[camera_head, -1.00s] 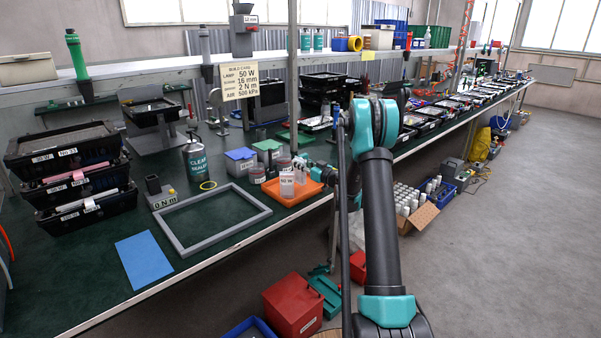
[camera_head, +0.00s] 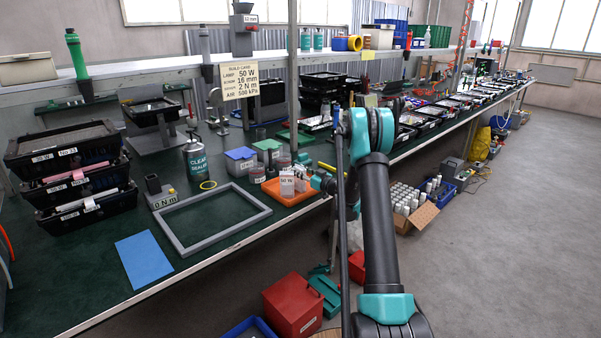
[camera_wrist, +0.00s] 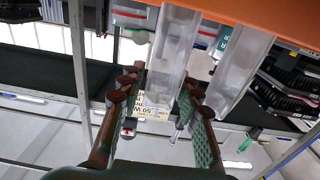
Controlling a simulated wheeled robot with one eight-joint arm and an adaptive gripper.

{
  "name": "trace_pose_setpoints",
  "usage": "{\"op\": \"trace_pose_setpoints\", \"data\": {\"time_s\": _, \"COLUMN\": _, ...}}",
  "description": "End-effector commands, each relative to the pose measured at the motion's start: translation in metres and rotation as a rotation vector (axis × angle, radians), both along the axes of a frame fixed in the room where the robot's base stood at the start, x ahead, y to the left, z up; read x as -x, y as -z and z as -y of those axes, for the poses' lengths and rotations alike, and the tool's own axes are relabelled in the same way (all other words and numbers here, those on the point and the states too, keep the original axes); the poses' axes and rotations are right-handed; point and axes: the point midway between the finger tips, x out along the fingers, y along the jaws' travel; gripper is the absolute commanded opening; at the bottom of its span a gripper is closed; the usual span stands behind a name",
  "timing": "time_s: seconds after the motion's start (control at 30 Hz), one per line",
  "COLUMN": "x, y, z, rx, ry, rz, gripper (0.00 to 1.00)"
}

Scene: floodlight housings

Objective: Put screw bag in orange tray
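The orange tray (camera_head: 283,199) lies on the green bench near its front edge. Clear screw bags (camera_head: 288,182) stand upright in it, one with a white "50 W" label. In the wrist view, which is upside down, the tray (camera_wrist: 270,22) is at the top. Two clear bags (camera_wrist: 172,50) hang down from it in the picture. My gripper (camera_head: 313,181) is low at the tray's right side, beside the bags. Its fingers (camera_wrist: 162,88) are apart, with the end of one clear bag between or just beyond them; contact is hard to judge.
Lidded boxes (camera_head: 240,160) and jars (camera_head: 257,174) stand left of the tray. A grey frame (camera_head: 215,220) and a sealer can (camera_head: 197,165) are farther left. A shelf post (camera_head: 292,90) and build card (camera_head: 240,82) stand behind. A red box (camera_head: 292,305) is on the floor.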

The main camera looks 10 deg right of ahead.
Motion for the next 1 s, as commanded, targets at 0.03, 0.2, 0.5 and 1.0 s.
{"op": "trace_pose_setpoints", "data": {"time_s": 0.03, "x": 0.0, "y": -0.001, "z": 0.0, "rx": 0.0, "ry": 0.0, "rz": 0.0, "gripper": 0.34}}
{"op": "trace_pose_setpoints", "data": {"time_s": 0.2, "x": 0.008, "y": -0.003, "z": 0.007, "rx": 0.0, "ry": 0.002, "rz": 0.0, "gripper": 0.34}}
{"op": "trace_pose_setpoints", "data": {"time_s": 0.5, "x": 0.056, "y": -0.003, "z": 0.042, "rx": 0.0, "ry": 0.003, "rz": 0.0, "gripper": 0.34}}
{"op": "trace_pose_setpoints", "data": {"time_s": 1.0, "x": 0.106, "y": -0.008, "z": 0.061, "rx": 0.007, "ry": -0.016, "rz": -0.037, "gripper": 0.34}}
